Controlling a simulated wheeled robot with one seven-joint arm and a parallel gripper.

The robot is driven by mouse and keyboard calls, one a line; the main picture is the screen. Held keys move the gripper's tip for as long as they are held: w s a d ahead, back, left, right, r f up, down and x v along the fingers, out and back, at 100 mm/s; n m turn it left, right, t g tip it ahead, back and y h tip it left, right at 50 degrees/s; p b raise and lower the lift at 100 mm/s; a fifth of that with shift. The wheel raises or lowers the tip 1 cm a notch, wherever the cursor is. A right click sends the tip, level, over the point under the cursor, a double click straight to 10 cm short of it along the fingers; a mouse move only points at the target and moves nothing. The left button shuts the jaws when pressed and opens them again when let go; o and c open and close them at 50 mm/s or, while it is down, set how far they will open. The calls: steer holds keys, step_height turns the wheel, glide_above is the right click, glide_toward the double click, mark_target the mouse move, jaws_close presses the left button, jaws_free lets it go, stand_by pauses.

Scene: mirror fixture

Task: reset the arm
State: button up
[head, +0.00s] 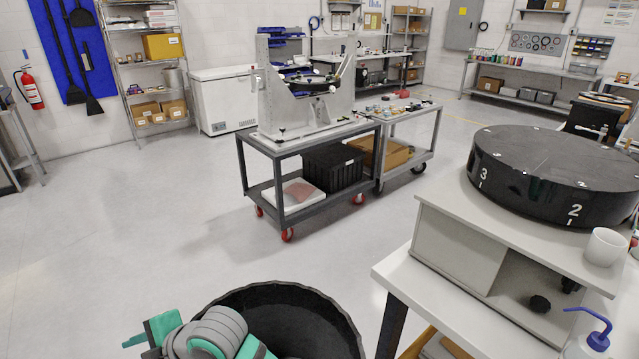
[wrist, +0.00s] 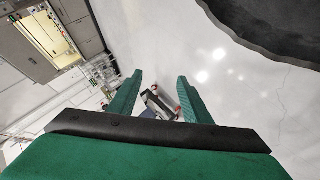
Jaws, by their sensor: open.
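My gripper (wrist: 158,92) shows in the wrist view with its two green fingers spread wide apart. Nothing is between the fingertips but a distant view of the floor and a cart with red wheels. In the head view, grey and teal parts of my arm show at the bottom edge, left of centre, in front of a large black round tub (head: 300,310). The tub's dark rim also shows in the wrist view (wrist: 270,30), at the upper right, apart from the fingers. The rest of my arm is out of the frame.
A grey cart (head: 310,140) with a mirror fixture (head: 305,90) stands mid-room. Open floor (head: 130,230) lies at the left.

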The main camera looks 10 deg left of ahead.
steer(key=w+d+r+m+t+y, duration=0.1)
steer(key=w+r+m+t+y, duration=0.5)
steer(key=m, duration=0.6)
steer(key=d+f+m+t+h, duration=0.85)
steer(key=d+f+m, duration=0.35)
steer(key=d, duration=0.3)
steer(key=s+d+f+m+t+h, duration=0.1)
steer(key=s+d+f+m+h, duration=0.25)
steer(key=s+d, duration=0.3)
steer(key=s+d+f+m+h, duration=0.25)
steer(key=s+d+f, duration=0.25)
steer(key=d, duration=0.3)
steer(key=s+d+n+h, duration=0.1)
steer(key=s+d+h, duration=0.1)
steer(key=s+d, duration=0.8)
steer(key=s, duration=0.3)
steer(key=shift+s+d, duration=0.3)
steer(key=shift+r, duration=0.1)
steer(key=c, duration=0.3)
steer(key=shift+w, duration=0.1)
